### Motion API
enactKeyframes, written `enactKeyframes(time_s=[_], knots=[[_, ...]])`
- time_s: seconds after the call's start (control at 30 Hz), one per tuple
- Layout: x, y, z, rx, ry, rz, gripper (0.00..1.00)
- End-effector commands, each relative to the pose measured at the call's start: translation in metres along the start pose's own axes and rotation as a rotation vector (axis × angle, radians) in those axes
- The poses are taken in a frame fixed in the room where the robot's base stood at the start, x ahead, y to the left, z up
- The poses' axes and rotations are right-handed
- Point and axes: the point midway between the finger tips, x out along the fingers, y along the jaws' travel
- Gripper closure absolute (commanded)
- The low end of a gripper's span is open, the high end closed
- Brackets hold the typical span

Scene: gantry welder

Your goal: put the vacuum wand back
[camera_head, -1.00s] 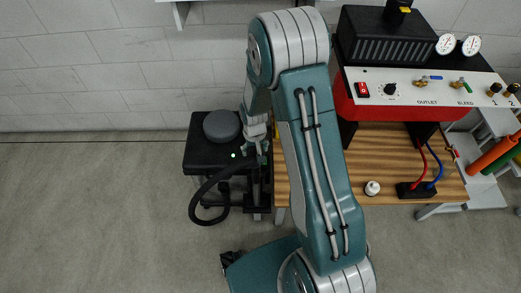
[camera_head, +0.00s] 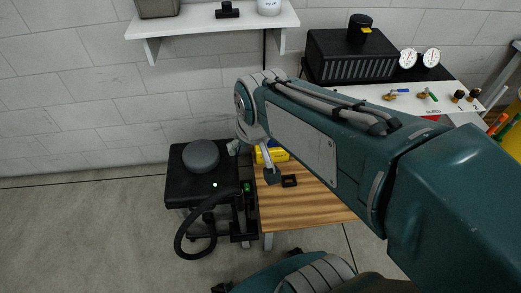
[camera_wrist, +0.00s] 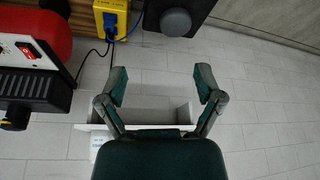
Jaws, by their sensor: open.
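A black hose (camera_head: 180,238) loops down to the floor beside a low black unit (camera_head: 180,193) with a round grey top (camera_head: 201,156). The upper hose end reaches a dark upright part (camera_head: 247,204) at the unit's right side. I cannot clearly tell the vacuum wand apart from these dark parts. In the wrist view my gripper (camera_wrist: 162,84) is open, with nothing between its fingers, and faces the tiled wall. The grey-topped unit also shows at the top of that view (camera_wrist: 176,22). In the head view my arm hides most of the gripper.
A wooden table (camera_head: 305,208) stands right of the unit, with a yellow box (camera_head: 268,154) on it. A white shelf (camera_head: 210,20) hangs on the wall. A black-topped machine with gauges (camera_head: 352,58) stands at the back right. Floor at the left is clear.

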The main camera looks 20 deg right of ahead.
Motion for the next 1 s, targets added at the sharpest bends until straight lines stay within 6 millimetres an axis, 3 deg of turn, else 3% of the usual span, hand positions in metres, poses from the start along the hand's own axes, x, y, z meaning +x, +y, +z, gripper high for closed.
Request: enactKeyframes(time_s=[0.1,0.3,1.0], knots=[[-0.03,0.0,0.021,-0.004,0.055,-0.001,0.15],[-0.057,0.001,0.05,-0.011,0.107,-0.001,0.15],[-0.061,0.001,0.057,-0.012,0.117,-0.001,0.15]])
